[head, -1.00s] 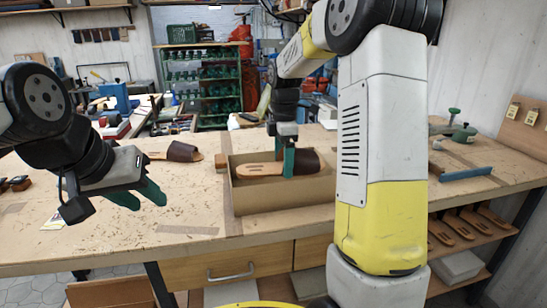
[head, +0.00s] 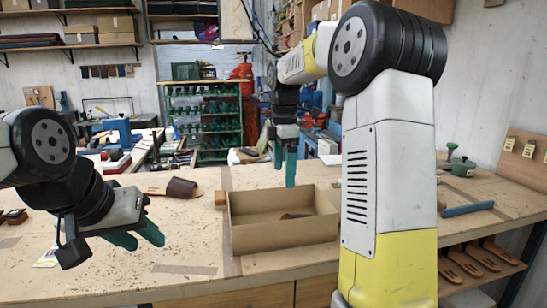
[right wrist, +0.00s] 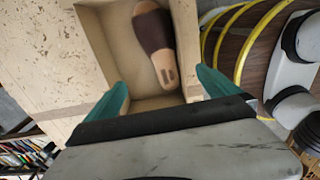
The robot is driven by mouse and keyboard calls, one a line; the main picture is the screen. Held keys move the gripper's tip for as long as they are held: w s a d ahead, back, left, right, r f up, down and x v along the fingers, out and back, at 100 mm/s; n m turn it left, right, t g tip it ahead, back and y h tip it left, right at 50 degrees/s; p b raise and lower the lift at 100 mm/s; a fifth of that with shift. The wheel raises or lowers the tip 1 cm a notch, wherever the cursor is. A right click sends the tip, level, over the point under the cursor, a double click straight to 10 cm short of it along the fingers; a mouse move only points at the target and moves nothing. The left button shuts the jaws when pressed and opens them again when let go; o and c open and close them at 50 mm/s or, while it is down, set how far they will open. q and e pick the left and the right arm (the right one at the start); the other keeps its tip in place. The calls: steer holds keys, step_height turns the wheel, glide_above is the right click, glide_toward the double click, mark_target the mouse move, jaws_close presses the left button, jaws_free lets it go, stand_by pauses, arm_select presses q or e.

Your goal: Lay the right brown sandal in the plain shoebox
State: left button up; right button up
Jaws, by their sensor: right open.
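The plain shoebox (head: 250,236) stands open on the workbench. A brown sandal lies inside it; the right wrist view shows its dark strap (right wrist: 153,32) and tan sole (right wrist: 166,72) flat on the box floor, near one side wall. In the head view the near wall hides most of it. My right gripper (head: 285,180) is above the box, pointing down, its green fingers apart and empty. Another brown sandal (head: 181,187) lies on the bench left of the box. My left gripper (head: 138,238) is over the bench at the left, its fingers apart with nothing between them.
A small wooden block (head: 220,198) sits beside the box's left side. A blue bar (head: 467,209) and a green-topped tool (head: 462,167) lie at the bench's right. Several sandals (head: 480,258) rest on a shelf below. Bench in front of the box is clear.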

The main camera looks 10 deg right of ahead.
steer(key=s+r+m+t, duration=0.2)
steer(key=s+r+m, duration=0.3)
steer(key=s+r, duration=0.15)
steer(key=s+a+f+m+t+y, duration=0.1)
steer(key=s+f+m+t, duration=0.1)
steer(key=s+m, duration=0.4)
steer(key=s+a+f+m+t+y, duration=0.1)
steer(key=s+f+m, duration=0.4)
steer(key=s, duration=0.6)
steer(key=shift+s+f+m+t, duration=0.2)
steer(key=shift+s+m+t, duration=0.3)
steer(key=shift+m, duration=0.4)
